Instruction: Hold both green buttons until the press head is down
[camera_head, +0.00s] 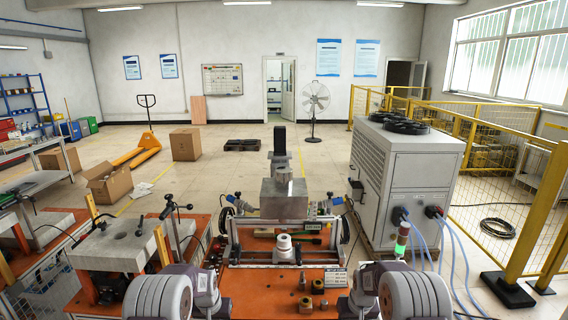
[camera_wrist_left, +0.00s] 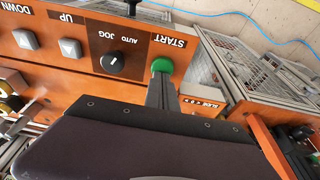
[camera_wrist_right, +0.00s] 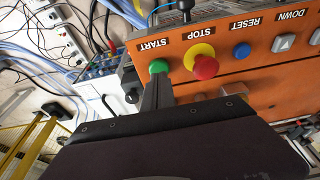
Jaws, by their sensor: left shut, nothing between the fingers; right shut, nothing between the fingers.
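In the left wrist view a green button (camera_wrist_left: 162,65) sits under the START label on an orange panel. My left gripper (camera_wrist_left: 161,84) is shut and empty, its tips at the button's lower edge. In the right wrist view the other green START button (camera_wrist_right: 158,67) is at the panel's end. My right gripper (camera_wrist_right: 157,86) is shut and empty, its tips right at that button. I cannot tell whether either button is pushed in. In the head view a grey metal block (camera_head: 284,204) with a dark upright column, possibly the press head, stands over the orange bench. Both gripper tips are hidden there.
A red stop button (camera_wrist_right: 205,67) on a yellow base and a blue reset button (camera_wrist_right: 241,50) lie close to my right gripper. A black selector knob (camera_wrist_left: 114,63) is beside my left gripper. A grey cabinet (camera_head: 408,180) and yellow fence (camera_head: 505,140) stand right.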

